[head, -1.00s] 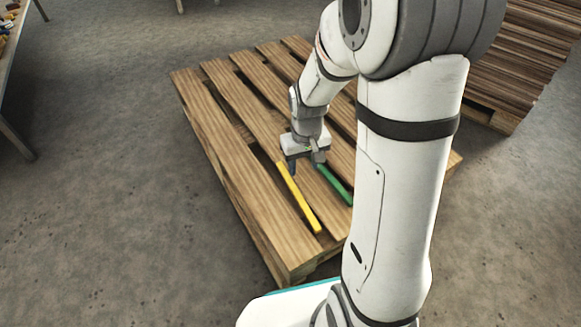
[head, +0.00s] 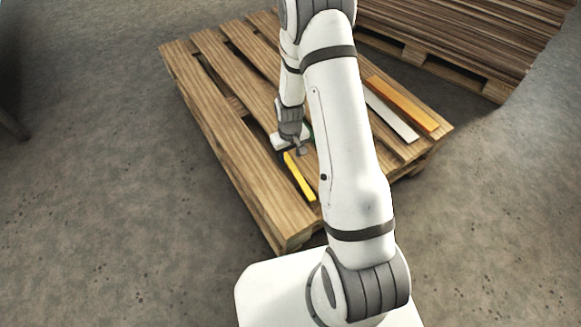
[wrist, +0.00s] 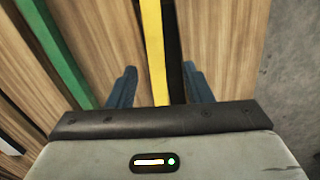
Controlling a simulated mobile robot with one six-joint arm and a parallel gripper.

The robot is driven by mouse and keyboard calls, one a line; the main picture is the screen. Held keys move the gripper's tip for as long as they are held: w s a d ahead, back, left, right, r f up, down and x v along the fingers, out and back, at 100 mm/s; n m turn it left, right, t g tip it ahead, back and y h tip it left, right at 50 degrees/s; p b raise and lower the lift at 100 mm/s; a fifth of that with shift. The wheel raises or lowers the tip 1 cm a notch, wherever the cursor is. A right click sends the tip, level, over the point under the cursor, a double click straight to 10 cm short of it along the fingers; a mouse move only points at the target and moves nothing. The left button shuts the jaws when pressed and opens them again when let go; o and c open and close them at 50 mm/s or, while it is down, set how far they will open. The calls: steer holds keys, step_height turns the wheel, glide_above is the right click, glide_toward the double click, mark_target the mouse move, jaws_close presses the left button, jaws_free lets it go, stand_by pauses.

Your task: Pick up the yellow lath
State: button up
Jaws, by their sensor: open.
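The yellow lath (head: 299,176) lies on the wooden pallet (head: 246,170), along a slat near its front left side. My gripper (head: 296,151) is over the lath's far end in the head view. I cannot tell how far the fingertips are above the slats. A green lath (wrist: 55,52) lies to the left, outside the fingers; in the head view my arm hides most of it.
A white lath (head: 391,116) and an orange lath (head: 402,103) lie on the pallet's right part. A stack of brown boards (head: 470,40) on another pallet stands at the back right. Dark gaps run between the slats. The floor to the left is clear.

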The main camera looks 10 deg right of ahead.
mark_target(291, 164)
steer(key=f+b, duration=0.1)
steer(key=f, duration=0.2)
steer(key=f+b, duration=0.1)
steer(key=f, duration=0.1)
steer(key=shift+d+b, duration=0.25)
steer(key=shift+b, duration=0.05)
steer(key=shift+r, duration=0.15)
jaws_close()
